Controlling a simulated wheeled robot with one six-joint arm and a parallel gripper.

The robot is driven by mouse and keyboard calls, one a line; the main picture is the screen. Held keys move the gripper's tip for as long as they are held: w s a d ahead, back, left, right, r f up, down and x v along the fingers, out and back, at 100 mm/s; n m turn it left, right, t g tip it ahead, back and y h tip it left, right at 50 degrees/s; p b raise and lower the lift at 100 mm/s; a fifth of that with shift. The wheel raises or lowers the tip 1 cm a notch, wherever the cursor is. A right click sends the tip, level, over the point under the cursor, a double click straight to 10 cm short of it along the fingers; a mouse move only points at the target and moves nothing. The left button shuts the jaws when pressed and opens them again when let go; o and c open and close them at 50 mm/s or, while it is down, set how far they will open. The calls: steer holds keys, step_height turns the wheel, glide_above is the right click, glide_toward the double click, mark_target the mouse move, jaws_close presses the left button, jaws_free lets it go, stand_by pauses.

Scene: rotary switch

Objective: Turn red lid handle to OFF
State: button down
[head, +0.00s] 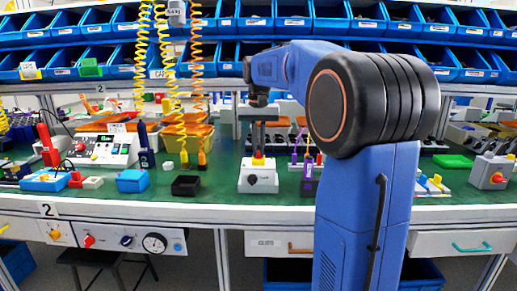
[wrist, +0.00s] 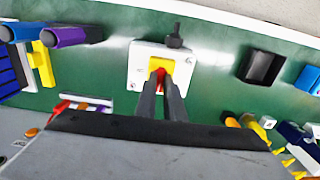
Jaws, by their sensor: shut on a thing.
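A white switch box (head: 262,182) stands on the green bench top in the middle of the head view, with a round black knob (head: 252,180) on its front. On its top is a yellow plate (head: 258,161) with a red lid handle (head: 258,154). The wrist view shows the box (wrist: 143,75), the yellow plate (wrist: 152,63), the red handle (wrist: 159,72) and the black knob (wrist: 175,41). My gripper (wrist: 164,75) points down over the box, its two dark fingers shut on the red handle and partly hiding it. No OFF marking is readable.
A black open box (head: 186,186) and a blue box (head: 132,181) stand to the left. Purple-bodied tools (head: 309,178) stand close on the right. Coiled yellow and orange cords (head: 197,75) hang at the left, and blue bins (head: 290,25) line the back.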

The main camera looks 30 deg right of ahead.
mark_target(259, 152)
steer(key=c, duration=1.8)
jaws_free()
steer(key=shift+c, duration=0.2)
step_height(259, 152, up, 17)
steer(key=shift+r, duration=0.2)
steer(key=s+a+f+n+t, duration=0.1)
steer(key=s+a+f, duration=0.4)
steer(key=s+f, duration=0.5)
steer(key=s+a+f+n+t, duration=0.2)
steer(key=s+a+f, duration=0.3)
steer(key=s+f, duration=0.5)
steer(key=s+a+f+n+t, duration=0.1)
steer(key=s+a+f+n, duration=0.2)
steer(key=s+f, duration=0.7)
step_height(259, 152, down, 5)
steer(key=a, duration=0.2)
steer(key=shift+s+a+n+t, duration=0.25)
steer(key=shift+a+n+t, duration=0.05)
steer(key=shift+a+t, duration=0.1)
